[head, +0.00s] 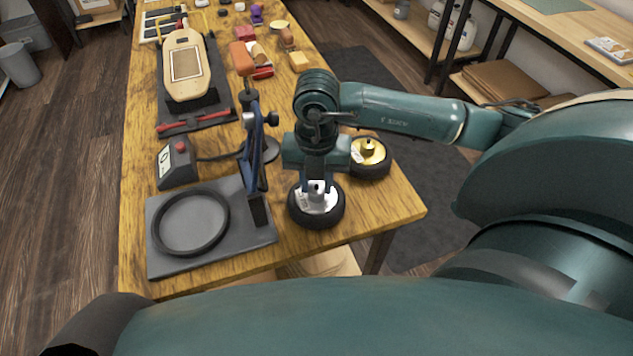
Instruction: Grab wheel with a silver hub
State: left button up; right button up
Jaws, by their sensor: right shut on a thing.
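The wheel with a silver hub (331,216) is near the front right of the wooden workbench, a dark tyre around a silver middle. My right gripper (317,187) is directly over it, pointing down, and is shut on it at the hub; the fingertips are partly hidden by the wrist. I cannot tell whether the wheel touches the bench. A second wheel with a gold hub (370,151) lies behind and to the right, near the bench's right edge. My left gripper is not in view.
A grey plate (262,236) with a black ring (190,222) lies left of the wheel. A blue upright stand (253,150) is close to the gripper's left. A control box with a red button (176,165) and a wooden board (186,65) are farther back.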

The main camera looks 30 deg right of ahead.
grip_shut()
jog(key=shift+r, duration=0.15)
